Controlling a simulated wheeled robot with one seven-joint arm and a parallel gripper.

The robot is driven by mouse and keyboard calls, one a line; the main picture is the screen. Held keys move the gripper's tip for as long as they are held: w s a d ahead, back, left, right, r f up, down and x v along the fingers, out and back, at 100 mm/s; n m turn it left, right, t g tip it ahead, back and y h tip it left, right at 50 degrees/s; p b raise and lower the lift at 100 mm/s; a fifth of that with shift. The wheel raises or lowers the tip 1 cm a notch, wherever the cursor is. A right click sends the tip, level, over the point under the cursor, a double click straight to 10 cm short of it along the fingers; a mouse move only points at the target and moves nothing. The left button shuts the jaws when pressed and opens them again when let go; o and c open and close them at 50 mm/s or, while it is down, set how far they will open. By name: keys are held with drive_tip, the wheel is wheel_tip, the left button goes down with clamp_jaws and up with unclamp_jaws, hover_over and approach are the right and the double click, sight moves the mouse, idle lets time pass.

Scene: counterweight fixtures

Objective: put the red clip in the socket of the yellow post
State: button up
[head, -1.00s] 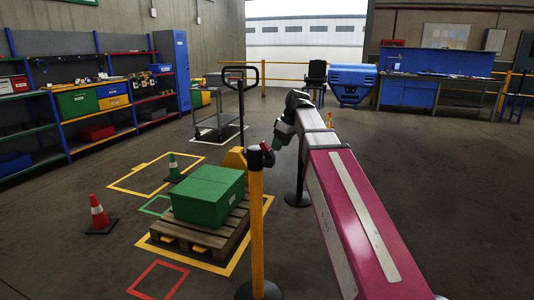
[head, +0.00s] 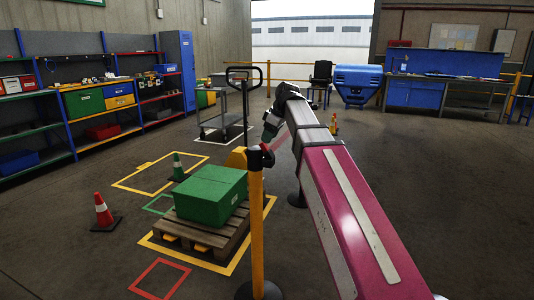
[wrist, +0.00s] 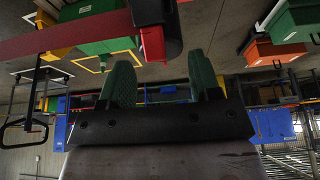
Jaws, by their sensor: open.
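The yellow post (head: 257,225) stands in front of the green crate, upright, with a black head (head: 266,158). The red clip (head: 264,148) is at this head, at the end of a dark red belt; in the wrist view the clip (wrist: 153,44) shows against a black head (wrist: 155,12), with the belt (wrist: 60,43) running off left. I cannot tell whether the clip is fully seated. My gripper (head: 268,136) is just above the post head, apart from the clip. Its green fingers (wrist: 162,85) are spread, with nothing between them.
A green crate (head: 210,196) on a wooden pallet (head: 205,240) stands left of the post. A pallet truck handle (head: 243,78) rises behind. The floor at right is clear.

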sight(265, 145)
drive_tip(key=shift+w+x, duration=0.2)
drive_tip(key=shift+x, duration=1.1)
drive_tip(key=shift+w+x, duration=0.2)
drive_tip(key=shift+x, duration=1.1)
drive_tip(key=shift+r, duration=0.1)
drive_tip(key=c, duration=0.9)
drive_tip(key=shift+r, duration=0.1)
drive_tip(key=shift+c, duration=0.2)
